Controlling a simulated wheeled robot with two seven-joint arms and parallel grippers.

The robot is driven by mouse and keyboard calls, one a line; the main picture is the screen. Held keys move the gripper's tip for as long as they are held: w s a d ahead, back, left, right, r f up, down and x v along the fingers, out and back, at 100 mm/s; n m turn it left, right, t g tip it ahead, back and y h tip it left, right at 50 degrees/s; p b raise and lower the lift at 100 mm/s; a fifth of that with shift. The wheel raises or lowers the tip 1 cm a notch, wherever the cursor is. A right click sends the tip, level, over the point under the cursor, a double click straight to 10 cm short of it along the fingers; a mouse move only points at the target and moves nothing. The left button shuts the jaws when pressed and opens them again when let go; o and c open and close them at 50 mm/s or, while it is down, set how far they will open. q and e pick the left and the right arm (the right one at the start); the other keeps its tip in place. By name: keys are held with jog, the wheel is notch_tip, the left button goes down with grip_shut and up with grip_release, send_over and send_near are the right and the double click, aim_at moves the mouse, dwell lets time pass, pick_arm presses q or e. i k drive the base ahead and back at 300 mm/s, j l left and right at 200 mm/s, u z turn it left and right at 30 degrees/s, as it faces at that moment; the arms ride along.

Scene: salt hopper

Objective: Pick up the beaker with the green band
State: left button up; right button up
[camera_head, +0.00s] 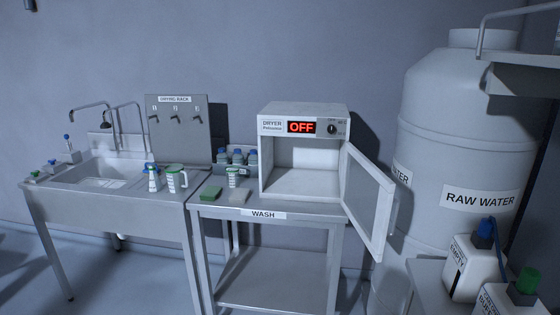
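A small white beaker (233,178) with dark markings stands on the wash table, left of the dryer; a thin greenish band seems to show at its top. A larger white beaker or jug (176,179) with a green rim and a side handle stands at the right end of the sink counter. A flask (154,179) with a blue top stands just left of the jug. At this size I cannot tell for sure which vessel carries the green band. Neither of my grippers is in view.
The dryer (304,108) reads OFF; its door (367,203) hangs open to the right. A green sponge (211,193), a pale block (239,196) and blue-capped bottles (237,156) are near the small beaker. The raw water tank (455,130) stands at right.

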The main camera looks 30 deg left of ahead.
aim_at(232, 172)
jog(key=i+j+z, duration=0.1)
jog(key=j, duration=0.45)
jog(key=i+j, duration=0.15)
jog(key=j, duration=0.45)
jog(key=i+j+z, duration=0.15)
jog(key=j, duration=0.45)
jog(key=i+j, duration=0.1)
jog(key=j, duration=0.5)
jog(key=i+j+z, duration=0.15)
jog(key=j, duration=0.4)
jog(key=k, duration=0.05)
